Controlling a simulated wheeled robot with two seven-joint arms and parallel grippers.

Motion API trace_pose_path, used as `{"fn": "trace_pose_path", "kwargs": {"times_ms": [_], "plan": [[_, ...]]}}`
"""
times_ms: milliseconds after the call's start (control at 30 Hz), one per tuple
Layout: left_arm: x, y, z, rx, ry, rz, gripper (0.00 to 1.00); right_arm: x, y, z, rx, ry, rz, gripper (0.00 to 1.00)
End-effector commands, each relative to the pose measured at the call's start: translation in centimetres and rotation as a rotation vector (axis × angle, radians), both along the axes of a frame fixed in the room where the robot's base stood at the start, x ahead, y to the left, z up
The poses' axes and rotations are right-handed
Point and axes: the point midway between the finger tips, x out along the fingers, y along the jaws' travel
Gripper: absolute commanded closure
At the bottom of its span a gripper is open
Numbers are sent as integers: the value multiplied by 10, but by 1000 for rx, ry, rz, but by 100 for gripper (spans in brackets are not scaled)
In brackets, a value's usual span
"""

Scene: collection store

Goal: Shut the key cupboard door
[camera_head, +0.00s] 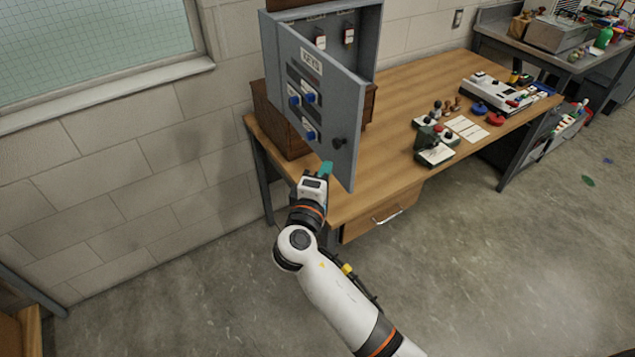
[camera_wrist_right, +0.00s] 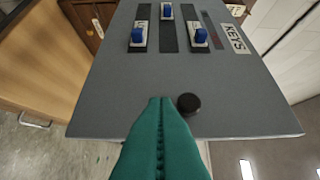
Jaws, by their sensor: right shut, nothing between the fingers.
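The grey key cupboard (camera_head: 369,50) stands against the wall on a brown wooden box on the desk. Its door (camera_head: 335,100) hangs open, swung out toward me. The door bears a KEYS label, dark strips with blue-knobbed pieces, and a round black knob (camera_head: 339,143). My right gripper (camera_head: 326,168), with teal fingers, is shut and empty near the door's lower part, just below the knob. In the right wrist view the shut fingers (camera_wrist_right: 161,105) overlap the door face (camera_wrist_right: 110,100) beside the knob (camera_wrist_right: 188,103); I cannot tell whether they touch. My left gripper is out of view.
The wooden desk (camera_head: 390,160) carries stamps, papers and a white tray-like unit (camera_head: 495,93) to the right of the door. A drawer with a metal handle (camera_head: 388,216) is under its front edge. The floor in front is clear.

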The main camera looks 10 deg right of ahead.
Motion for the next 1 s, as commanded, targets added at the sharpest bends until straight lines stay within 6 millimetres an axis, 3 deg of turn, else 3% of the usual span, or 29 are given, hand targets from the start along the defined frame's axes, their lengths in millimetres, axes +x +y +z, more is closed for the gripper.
{"fn": "trace_pose_path", "kwargs": {"times_ms": [33, 233, 767, 1000], "plan": [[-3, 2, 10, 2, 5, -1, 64, 4, -9, 4, -3, 2, -2, 100], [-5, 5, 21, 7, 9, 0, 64, 9, -32, 2, -1, 3, 0, 100], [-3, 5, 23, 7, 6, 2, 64, 11, -40, -1, 1, 2, 4, 100], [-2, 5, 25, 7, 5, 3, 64, 16, -63, 0, -4, 1, 58, 100]]}}
